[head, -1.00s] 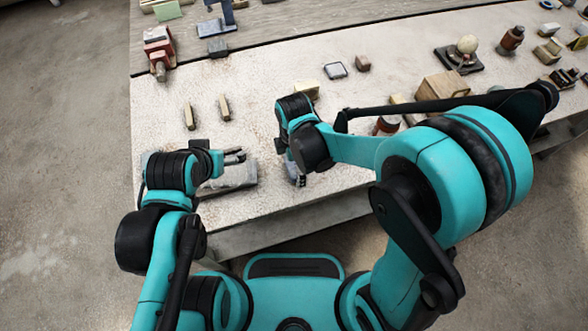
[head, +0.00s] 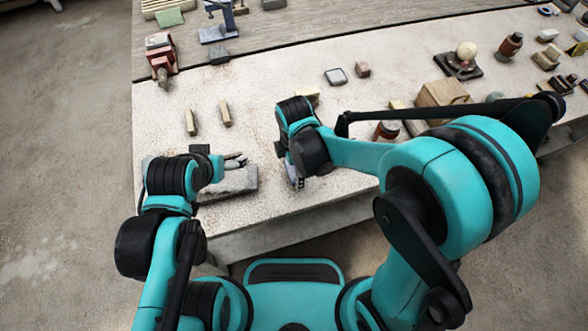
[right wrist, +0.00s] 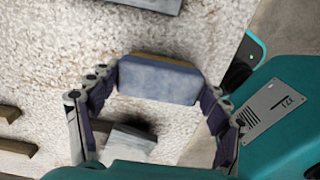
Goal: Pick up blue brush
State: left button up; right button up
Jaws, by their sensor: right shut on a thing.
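The blue brush (right wrist: 158,82), a blue-grey block with a tan strip along one edge, sits between the fingertips of my right gripper (right wrist: 160,84) in the right wrist view. The fingers press on its two ends. In the head view my right gripper (head: 294,180) points down at the table near its front edge; the arm hides most of what it holds. My left gripper (head: 238,160) has its fingers slightly apart, with nothing visible between them, over or beside a grey slab (head: 228,184).
Two small tan blocks (head: 191,122) (head: 225,113) lie behind my left gripper on the pale table (head: 270,75). A red tool (head: 160,58) stands at the back left. A wooden box (head: 440,93) and a brown bottle (head: 386,130) stand to the right. The middle of the table is mostly clear.

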jog(key=r, duration=0.1)
jog(key=r+p, duration=0.1)
jog(key=r, duration=0.1)
jog(key=shift+s+d+r, duration=0.2)
jog(key=shift+s+r, duration=0.05)
jog(key=s+d+r+p, duration=0.4)
jog(key=s+d+r, duration=0.2)
jog(key=s+d, duration=0.1)
jog(key=shift+s+d, duration=0.3)
jog(key=shift+s, duration=0.25)
jog(key=o, duration=0.5)
jog(key=c, duration=0.3)
